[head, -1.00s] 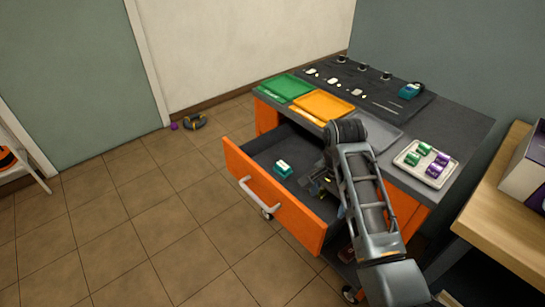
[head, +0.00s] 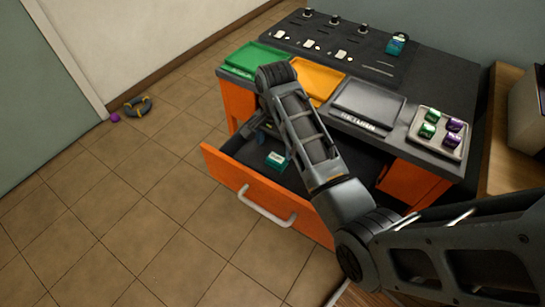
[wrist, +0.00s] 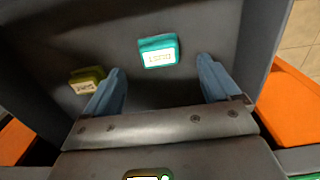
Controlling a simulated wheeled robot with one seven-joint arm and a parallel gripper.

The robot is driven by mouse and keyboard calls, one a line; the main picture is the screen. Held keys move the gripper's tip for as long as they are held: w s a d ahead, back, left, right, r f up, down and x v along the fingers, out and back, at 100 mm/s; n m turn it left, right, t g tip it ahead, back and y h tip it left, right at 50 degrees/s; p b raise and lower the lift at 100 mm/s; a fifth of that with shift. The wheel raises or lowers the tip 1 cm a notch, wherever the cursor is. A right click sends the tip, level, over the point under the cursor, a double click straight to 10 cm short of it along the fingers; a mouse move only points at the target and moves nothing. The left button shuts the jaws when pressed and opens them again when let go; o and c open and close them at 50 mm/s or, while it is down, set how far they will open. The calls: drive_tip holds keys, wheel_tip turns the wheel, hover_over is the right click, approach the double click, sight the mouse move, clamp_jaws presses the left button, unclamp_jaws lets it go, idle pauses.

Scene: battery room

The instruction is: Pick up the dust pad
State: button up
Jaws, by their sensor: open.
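Two small labelled blocks lie in the open drawer (head: 228,176). One is teal with a white label (wrist: 158,50), and it also shows in the head view (head: 276,160). The other is olive-yellow (wrist: 86,80), seen in the wrist view. The labels are too blurred for me to tell which is the dust pad. My gripper (wrist: 160,80) is open and empty, its blue fingers pointing into the drawer. The teal block lies beyond and between the fingertips, apart from them. The olive block is just outside the left finger. In the head view my arm mostly hides the gripper.
The drawer's walls and orange front surround my gripper. Above it, the bench top carries a green tray (head: 256,58), an orange tray (head: 318,82), a grey tray (head: 366,103) and a pale tray (head: 440,148) with several green and purple pieces. Tiled floor at left is mostly clear.

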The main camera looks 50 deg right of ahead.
sight(276, 159)
drive_tip(key=shift+s+d+f, duration=0.1)
drive_tip(key=shift+s+f, duration=0.05)
drive_tip(key=shift+f, duration=2.95)
drive_tip(key=c, duration=1.1)
wheel_tip(276, 159, up, 10)
drive_tip(key=shift+r, duration=0.1)
drive_tip(key=shift+c, duration=0.2)
drive_tip(key=o, duration=0.5)
drive_tip(key=c, duration=0.4)
